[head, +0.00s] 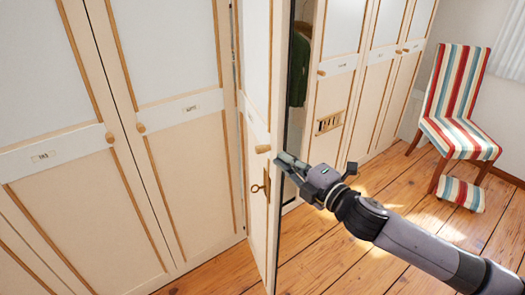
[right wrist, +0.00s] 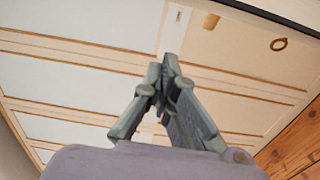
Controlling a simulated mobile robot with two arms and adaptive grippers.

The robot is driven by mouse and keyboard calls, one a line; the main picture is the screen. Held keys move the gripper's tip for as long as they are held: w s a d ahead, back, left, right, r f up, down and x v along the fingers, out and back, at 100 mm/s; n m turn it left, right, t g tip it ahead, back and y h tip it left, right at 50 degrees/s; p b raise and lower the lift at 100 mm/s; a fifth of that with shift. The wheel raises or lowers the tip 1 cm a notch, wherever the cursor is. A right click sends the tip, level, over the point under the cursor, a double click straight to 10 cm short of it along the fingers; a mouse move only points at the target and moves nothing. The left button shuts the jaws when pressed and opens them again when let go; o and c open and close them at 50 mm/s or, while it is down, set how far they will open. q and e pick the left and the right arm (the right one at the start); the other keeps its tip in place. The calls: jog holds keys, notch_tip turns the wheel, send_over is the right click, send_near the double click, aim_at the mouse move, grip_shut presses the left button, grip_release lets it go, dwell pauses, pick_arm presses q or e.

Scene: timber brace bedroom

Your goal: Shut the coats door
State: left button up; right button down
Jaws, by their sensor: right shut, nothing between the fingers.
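The coats door is the cream wardrobe door (head: 258,200) with tan trim that stands swung open in the middle of the head view. It has a small wooden knob (head: 263,149) and a ring-handled key below it. A dark green garment (head: 299,70) shows in the opening behind it. My right gripper (head: 283,161) is shut and empty at the door's free edge, close to the knob; I cannot tell if it touches. In the right wrist view its fingertips (right wrist: 167,62) are together before cream panels, with a knob (right wrist: 211,21) and ring (right wrist: 278,44) beyond. My left gripper is not in view.
Closed wardrobe doors (head: 185,150) stand at the left, and more (head: 385,70) run along the right of the opening. The wooden floor (head: 330,250) around the door is clear.

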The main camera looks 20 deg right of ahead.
aim_at(274, 138)
jog(key=p+x, duration=0.4)
jog(key=x, duration=0.7)
jog(key=d, duration=0.1)
jog(key=d+p, duration=0.1)
jog(key=d, duration=0.2)
jog(key=shift+s+r+p, duration=0.15)
jog(key=shift+s+p, duration=0.15)
jog(key=shift+s, duration=0.05)
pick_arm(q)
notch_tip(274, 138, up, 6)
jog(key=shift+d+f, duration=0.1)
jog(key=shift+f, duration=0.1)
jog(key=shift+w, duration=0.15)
pick_arm(e)
jog(key=shift+w, duration=0.1)
